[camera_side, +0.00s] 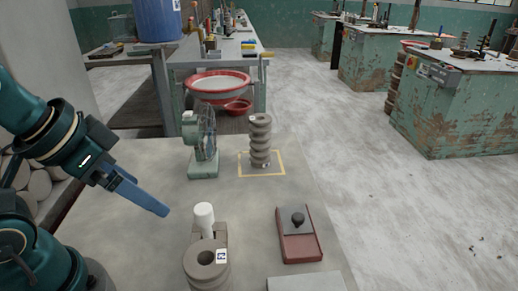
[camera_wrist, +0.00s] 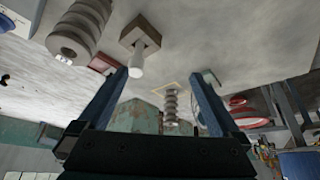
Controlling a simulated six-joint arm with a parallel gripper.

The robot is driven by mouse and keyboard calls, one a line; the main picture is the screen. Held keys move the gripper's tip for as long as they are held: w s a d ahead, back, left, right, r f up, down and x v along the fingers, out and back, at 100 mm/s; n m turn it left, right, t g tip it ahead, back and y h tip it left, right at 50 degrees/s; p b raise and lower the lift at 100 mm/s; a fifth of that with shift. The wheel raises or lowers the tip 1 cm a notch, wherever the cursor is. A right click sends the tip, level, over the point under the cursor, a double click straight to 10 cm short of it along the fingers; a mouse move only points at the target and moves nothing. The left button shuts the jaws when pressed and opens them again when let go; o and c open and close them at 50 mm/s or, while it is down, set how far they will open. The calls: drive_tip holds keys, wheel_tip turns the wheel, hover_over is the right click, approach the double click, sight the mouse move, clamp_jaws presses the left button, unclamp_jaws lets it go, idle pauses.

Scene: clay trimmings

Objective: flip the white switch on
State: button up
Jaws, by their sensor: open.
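The white switch (camera_side: 204,217) is a thick white lever on a grey-brown base, standing near the front middle of the table in the side view. Its lower part is partly hidden by a stack of clay rings. The wrist view shows the white lever (camera_wrist: 136,62) sticking out of its base block, beyond the left finger's tip. I cannot tell whether it is on or off. My gripper (camera_side: 165,211) is to the left of the switch, pointing down and right, apart from it. In the wrist view my gripper (camera_wrist: 163,77) has its blue fingers wide apart with nothing between them.
A labelled ring stack (camera_side: 207,264) stands right in front of the switch. A red box with a black knob (camera_side: 298,243) lies to the right. A green fan (camera_side: 204,145) and a taller ring stack (camera_side: 260,140) in a yellow square (camera_side: 276,171) stand behind.

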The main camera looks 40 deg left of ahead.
drive_tip(key=shift+s, duration=0.15)
drive_tip(key=c, duration=0.9)
drive_tip(key=r, duration=0.1)
drive_tip(key=w+r+n, duration=0.1)
drive_tip(key=shift+w+a+r, duration=0.1)
drive_tip(key=shift+a+r, duration=0.2)
clamp_jaws()
drive_tip(key=w+a+r+n+y, duration=0.3)
drive_tip(key=w+a+r+n, duration=0.15)
drive_tip(key=w+r, duration=0.45)
drive_tip(key=w+a+r+n+g+y, duration=0.1)
drive_tip(key=w+a+n, duration=0.2)
drive_tip(key=w+a, duration=0.4)
drive_tip(key=a, duration=0.2)
drive_tip(key=shift+w+a+r+y, duration=0.25)
drive_tip(key=shift+a+r+y, duration=0.05)
drive_tip(key=shift+a+r, duration=0.1)
drive_tip(key=shift+n, duration=0.25)
